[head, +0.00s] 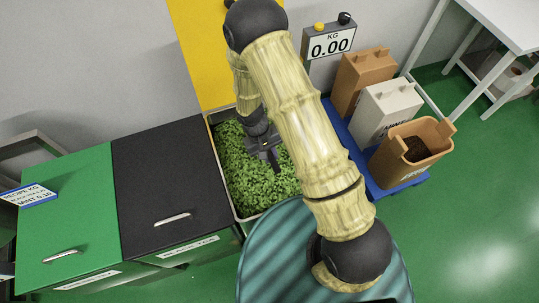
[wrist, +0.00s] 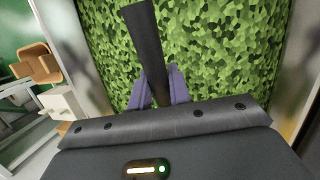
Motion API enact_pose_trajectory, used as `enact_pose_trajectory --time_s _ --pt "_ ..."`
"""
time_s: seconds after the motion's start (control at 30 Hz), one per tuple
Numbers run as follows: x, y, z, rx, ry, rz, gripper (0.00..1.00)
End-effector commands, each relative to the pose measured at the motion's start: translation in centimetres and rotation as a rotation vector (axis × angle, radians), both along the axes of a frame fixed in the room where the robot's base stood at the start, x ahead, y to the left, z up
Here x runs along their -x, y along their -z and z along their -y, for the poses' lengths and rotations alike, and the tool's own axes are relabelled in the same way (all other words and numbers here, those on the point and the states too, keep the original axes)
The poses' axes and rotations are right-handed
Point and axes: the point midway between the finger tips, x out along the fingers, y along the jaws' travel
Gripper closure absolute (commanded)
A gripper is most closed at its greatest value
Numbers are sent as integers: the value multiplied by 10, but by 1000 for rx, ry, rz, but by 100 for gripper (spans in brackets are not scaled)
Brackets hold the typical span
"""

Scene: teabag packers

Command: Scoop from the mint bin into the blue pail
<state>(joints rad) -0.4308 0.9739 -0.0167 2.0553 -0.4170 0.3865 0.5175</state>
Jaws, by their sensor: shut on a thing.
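The mint bin (head: 236,213) is an open, pale-rimmed bin full of green leaves (head: 245,180), in the middle of the head view. My gripper (head: 266,150) is over the leaves. In the wrist view my gripper (wrist: 158,88) is shut on a dark bar (wrist: 145,40), which looks like the scoop's handle. It stands out from between the purple fingers against the leaves. The scoop's bowl is not visible, and I cannot tell whether it touches the leaves. I see no blue pail in either view.
Left of the bin are a black-lidded bin (head: 165,160) and a green-lidded bin (head: 75,200). On the right a blue platform (head: 405,184) carries brown (head: 360,75), white (head: 385,110) and open tan (head: 390,158) containers. The scale display (head: 330,45) reads 0.00. Green floor is clear at right.

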Motion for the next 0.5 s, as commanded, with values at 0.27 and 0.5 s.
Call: enact_pose_trajectory --time_s 0.27,0.5 --pt "0 -42 0 -1 0 2 100" --pt "-1 -73 0 -1 0 2 100"
